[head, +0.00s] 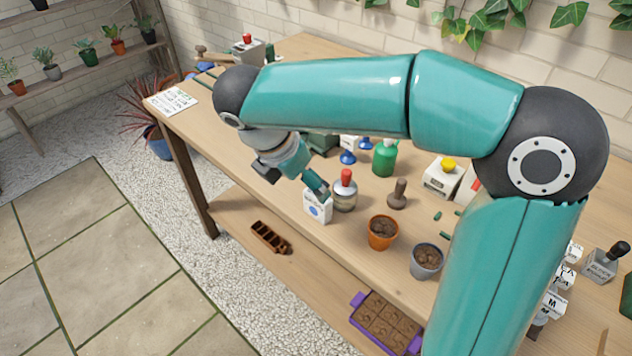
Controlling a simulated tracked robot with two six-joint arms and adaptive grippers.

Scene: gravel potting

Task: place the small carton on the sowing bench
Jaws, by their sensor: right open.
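A small white carton (318,208) with a blue round mark is at the front part of the wooden sowing bench (345,262), close to the front edge. It looks upright, just left of a grey bottle with a red top (345,191). My right gripper (291,182) is open, above and to the left of the carton. One finger is close to the carton's top; I cannot tell whether they touch. The other finger is well apart to the left. My left gripper is not in view.
A terracotta pot (382,234) and a grey pot (426,262) stand right of the carton. A green bottle (385,158) and a dark stamp-like tool (398,195) are behind. A purple seed tray (358,299) and a brown tray (270,238) lie lower down. The bench's left front is clear.

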